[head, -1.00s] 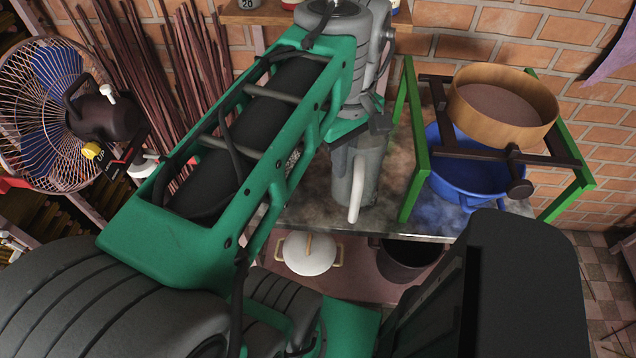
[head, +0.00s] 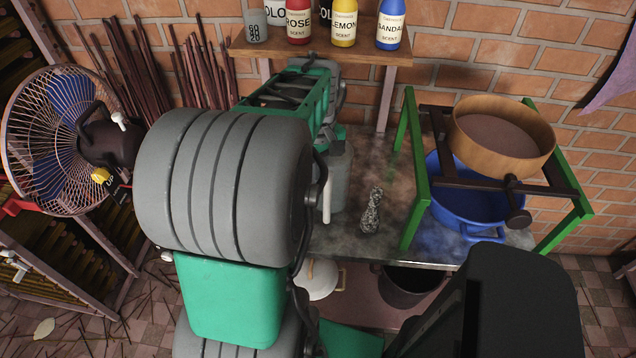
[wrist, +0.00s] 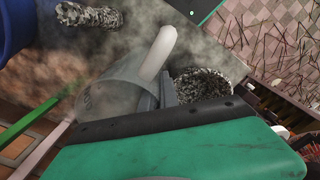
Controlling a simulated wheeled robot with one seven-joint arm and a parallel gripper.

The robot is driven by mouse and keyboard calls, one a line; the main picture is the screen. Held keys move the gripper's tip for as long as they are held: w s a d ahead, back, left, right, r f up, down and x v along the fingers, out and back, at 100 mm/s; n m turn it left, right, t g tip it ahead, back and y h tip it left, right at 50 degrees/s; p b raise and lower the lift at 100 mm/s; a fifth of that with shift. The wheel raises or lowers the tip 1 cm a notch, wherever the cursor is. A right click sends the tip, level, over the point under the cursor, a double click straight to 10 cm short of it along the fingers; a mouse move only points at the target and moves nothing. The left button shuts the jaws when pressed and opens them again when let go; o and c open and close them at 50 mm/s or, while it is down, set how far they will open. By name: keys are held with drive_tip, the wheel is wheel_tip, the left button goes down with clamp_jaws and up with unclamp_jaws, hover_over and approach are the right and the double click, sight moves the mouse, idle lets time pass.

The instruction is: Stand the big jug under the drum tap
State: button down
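The big jug (head: 341,178), grey and see-through with a white handle, shows at the bench's left part, partly hidden by my arm. It also shows in the wrist view (wrist: 122,92), tilted in the picture, with faint marking on its wall. My gripper (wrist: 168,88) meets the jug's wall near the handle and appears shut on it; the second finger is hidden. Whether the jug's base touches the bench is unclear. I cannot make out a drum tap; a small white fitting (head: 14,262) at the left edge is too unclear to name.
A speckled grey piece (head: 371,210) lies on the bench (head: 395,175). A green frame (head: 412,165) holds a sieve (head: 500,140) above a blue tub (head: 470,205). Scent bottles stand on a shelf (head: 380,46). A fan (head: 60,140) stands left; a dark bucket (head: 410,285) sits below.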

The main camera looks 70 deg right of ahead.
drive_tip(key=shift+f, duration=1.8)
drive_tip(key=c, duration=1.6)
unclamp_jaws()
